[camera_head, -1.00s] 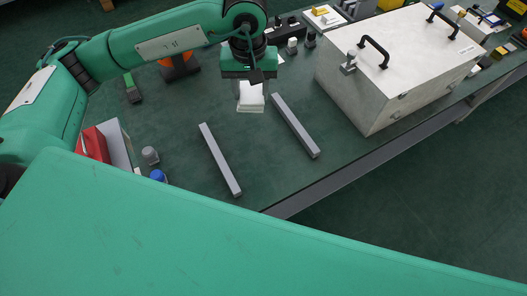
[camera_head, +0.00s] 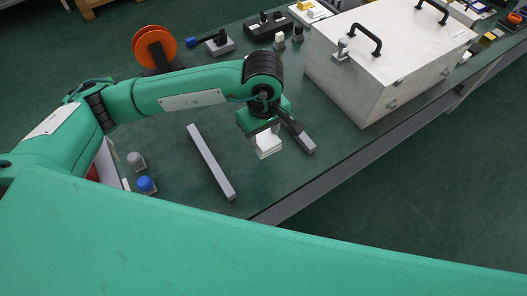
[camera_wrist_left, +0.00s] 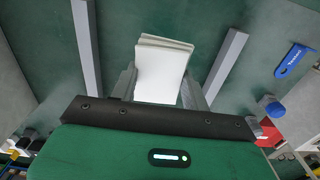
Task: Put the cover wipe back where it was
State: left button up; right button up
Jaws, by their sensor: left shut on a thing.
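The white cover wipe (camera_head: 269,147), a flat folded pad, is held in my left gripper (camera_head: 264,136). In the head view it hangs below the fingers, between two grey bars on the dark green table, near its front edge. In the left wrist view, the wipe (camera_wrist_left: 163,68) stands between the two grey fingers (camera_wrist_left: 160,88), which are shut on it. The gripper partly covers the right bar in the head view. I cannot tell how far the wipe is above the table. My right gripper is not in view.
The left grey bar (camera_head: 211,162) and right grey bar (camera_head: 301,139) lie on the table (camera_head: 180,140). A large white box (camera_head: 347,85) with black handles stands to the right. An orange reel (camera_head: 155,47) stands behind my arm. A blue-capped item (camera_head: 146,185) is at left.

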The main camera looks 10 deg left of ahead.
aim_at(263, 161)
pick_arm(q)
notch_tip(263, 161, down, 9)
jog(key=shift+f+p, duration=0.2)
jog(key=shift+p, duration=0.25)
jog(key=shift+f, duration=0.15)
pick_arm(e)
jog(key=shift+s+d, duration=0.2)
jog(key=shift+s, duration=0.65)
pick_arm(q)
jog(key=shift+f, duration=0.15)
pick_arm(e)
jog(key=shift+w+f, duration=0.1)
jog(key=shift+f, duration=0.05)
pick_arm(q)
jog(key=o, duration=0.9)
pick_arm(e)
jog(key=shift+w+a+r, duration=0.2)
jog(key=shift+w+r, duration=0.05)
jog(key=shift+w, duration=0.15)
